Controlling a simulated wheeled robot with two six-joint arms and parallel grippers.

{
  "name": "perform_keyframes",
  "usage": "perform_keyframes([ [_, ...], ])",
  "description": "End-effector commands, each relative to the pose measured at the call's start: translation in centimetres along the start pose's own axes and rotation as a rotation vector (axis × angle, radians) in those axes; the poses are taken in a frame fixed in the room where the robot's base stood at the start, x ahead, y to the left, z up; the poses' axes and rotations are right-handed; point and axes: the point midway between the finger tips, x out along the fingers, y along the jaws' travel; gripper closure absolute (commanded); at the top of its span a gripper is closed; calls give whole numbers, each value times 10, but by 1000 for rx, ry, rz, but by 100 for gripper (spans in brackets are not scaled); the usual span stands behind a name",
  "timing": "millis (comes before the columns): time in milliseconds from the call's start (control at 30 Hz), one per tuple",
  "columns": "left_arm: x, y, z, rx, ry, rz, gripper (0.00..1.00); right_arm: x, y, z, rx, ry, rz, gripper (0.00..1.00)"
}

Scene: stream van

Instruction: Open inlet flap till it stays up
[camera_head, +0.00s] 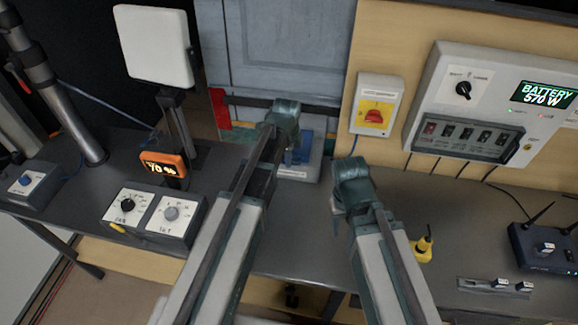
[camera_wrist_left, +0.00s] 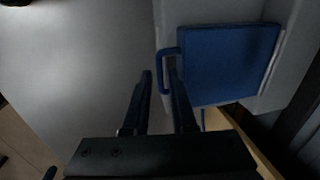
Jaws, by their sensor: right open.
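The blue inlet flap (camera_wrist_left: 228,62) with a blue loop handle (camera_wrist_left: 160,72) fills the upper right of the left wrist view. In the head view only part of the blue flap (camera_head: 299,150) shows, partly hidden behind my left gripper (camera_head: 285,108). In the left wrist view the fingers of my left gripper (camera_wrist_left: 159,80) are apart, and the handle's outer bar appears between their tips. I cannot tell whether they touch it. My right gripper (camera_head: 350,172) is open and empty over the bench, right of the flap.
A yellow box with a red rotary switch (camera_head: 377,112) is on the wall right of the flap. A battery panel (camera_head: 485,105) is further right. Dial boxes (camera_head: 150,215) and an orange display (camera_head: 165,164) stand left. A yellow object (camera_head: 424,248) is near my right arm.

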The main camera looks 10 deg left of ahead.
Motion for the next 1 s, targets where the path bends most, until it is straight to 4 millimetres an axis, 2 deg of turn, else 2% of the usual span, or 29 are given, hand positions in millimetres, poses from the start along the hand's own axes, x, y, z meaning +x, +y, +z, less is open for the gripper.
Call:
perform_keyframes([
  [67,7,0,0,0,0,0,75,7,-1,0,0,0,0,50],
  [367,6,0,0,0,0,0,75,6,-1,0,0,0,0,50],
  [500,6,0,0,0,0,0,100,6,-1,0,0,0,0,50],
  [1000,6,0,0,0,0,0,100,6,-1,0,0,0,0,50],
])
